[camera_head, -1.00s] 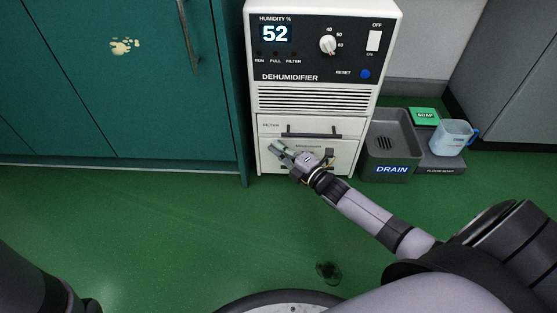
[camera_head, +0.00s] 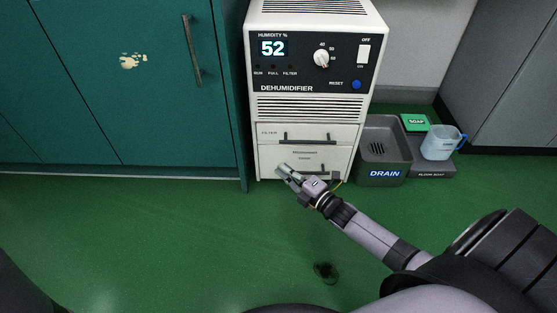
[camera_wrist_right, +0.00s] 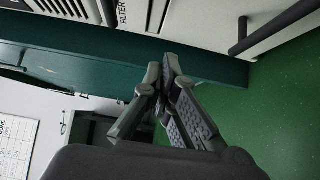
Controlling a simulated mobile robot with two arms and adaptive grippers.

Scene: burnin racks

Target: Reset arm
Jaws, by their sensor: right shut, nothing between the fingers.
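My right gripper (camera_head: 281,170) is in front of the lower drawer of the white dehumidifier (camera_head: 262,103). Its fingers are together and hold nothing. In the right wrist view the shut fingertips (camera_wrist_right: 167,66) point toward the teal cabinet's base, with the dehumidifier drawers above. The dehumidifier display reads 52. Its upper filter drawer (camera_head: 345,133) and lower drawer (camera_head: 268,158) look closed. The right arm and gripper partly hide the lower drawer and its handle. My left gripper is not seen.
A grey drain basin (camera_head: 383,176) stands on the floor right of the dehumidifier, beside a green soap box (camera_head: 415,123) and a clear jug (camera_head: 440,146). A teal cabinet (camera_head: 130,110) stands left. Green floor in front is open.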

